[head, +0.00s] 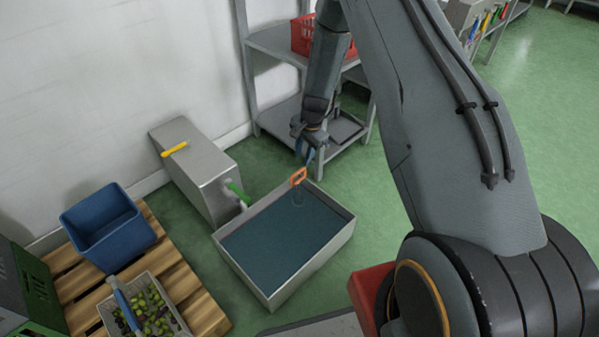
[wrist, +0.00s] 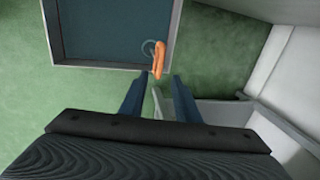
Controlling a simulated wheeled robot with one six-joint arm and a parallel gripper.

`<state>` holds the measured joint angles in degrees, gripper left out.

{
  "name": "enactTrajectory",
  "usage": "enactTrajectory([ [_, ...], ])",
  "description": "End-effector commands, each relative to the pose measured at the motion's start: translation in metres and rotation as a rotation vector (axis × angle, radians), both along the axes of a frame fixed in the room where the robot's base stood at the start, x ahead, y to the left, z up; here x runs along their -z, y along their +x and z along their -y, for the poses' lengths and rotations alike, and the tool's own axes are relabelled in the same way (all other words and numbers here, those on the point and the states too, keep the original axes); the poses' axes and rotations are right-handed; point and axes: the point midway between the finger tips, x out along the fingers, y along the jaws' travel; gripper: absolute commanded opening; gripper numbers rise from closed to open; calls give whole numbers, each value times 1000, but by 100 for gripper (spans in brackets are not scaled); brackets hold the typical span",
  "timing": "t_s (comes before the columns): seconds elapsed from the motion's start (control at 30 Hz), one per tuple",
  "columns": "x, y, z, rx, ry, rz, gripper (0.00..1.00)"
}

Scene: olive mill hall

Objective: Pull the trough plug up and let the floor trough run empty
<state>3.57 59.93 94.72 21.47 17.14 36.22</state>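The floor trough (head: 284,293) is a grey metal box on the green floor, holding dark blue-grey liquid. The orange handle of the trough plug (head: 298,177) stands up near the trough's far corner. A faint round shape shows at its foot in the liquid. My gripper (head: 305,158) hangs pointing down just above the handle. In the wrist view my gripper (wrist: 158,80) has its two blue fingers apart. The orange handle (wrist: 158,62) shows beyond the tips, in line with the gap, and does not look gripped. The trough rim (wrist: 110,67) shows behind it.
A pallet (head: 195,300) holds a blue bin (head: 108,228) and an olive crate (head: 170,305). A grey shelf (head: 275,42) stands behind my gripper. Green floor right of the trough is clear.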

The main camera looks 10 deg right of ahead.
Motion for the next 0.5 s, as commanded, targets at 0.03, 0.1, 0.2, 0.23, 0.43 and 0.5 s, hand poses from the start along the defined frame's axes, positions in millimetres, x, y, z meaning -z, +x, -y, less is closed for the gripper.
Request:
enactTrajectory([
  [0.03,5,2,0,4,0,1,29],
  [0.1,11,3,-1,5,0,1,29],
  [0.2,24,5,-2,4,1,0,29],
  [0.23,29,5,-3,4,1,0,29],
  [0.43,59,10,-6,2,0,0,29],
  [0.5,66,12,-6,2,1,1,29],
])
